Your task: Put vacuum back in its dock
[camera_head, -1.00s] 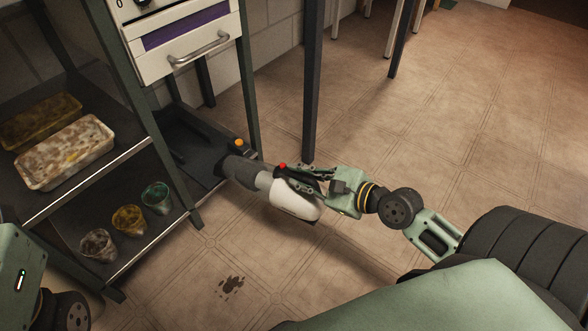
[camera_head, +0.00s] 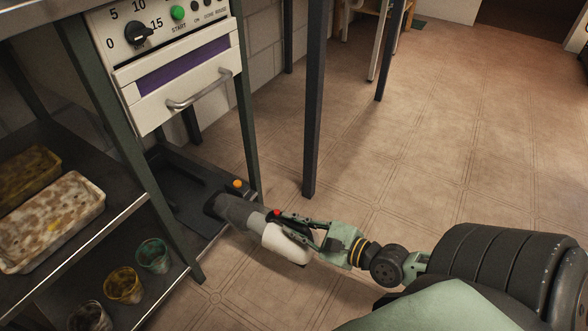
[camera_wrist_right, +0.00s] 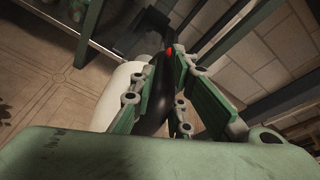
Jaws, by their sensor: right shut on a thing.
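The handheld vacuum (camera_head: 288,246) has a white body, a dark grey nose and a red button. My right gripper (camera_head: 290,226) is shut on its dark handle and holds it tilted, nose toward the dock. The dock (camera_head: 187,190) is a dark tray-like base with an orange button, on the floor under the oven stand. The vacuum's nose overlaps the dock's near right end in the head view; I cannot tell whether it is seated. In the right wrist view the vacuum (camera_wrist_right: 120,90) shows between the green fingers (camera_wrist_right: 157,90). My left gripper is not in view.
A white oven (camera_head: 180,70) with a purple window stands above the dock on dark green legs. A shelf (camera_head: 160,290) at left holds grimy trays (camera_head: 50,222) and several small cups (camera_head: 153,256). A table leg (camera_head: 313,120) stands behind the vacuum. The floor at right is open.

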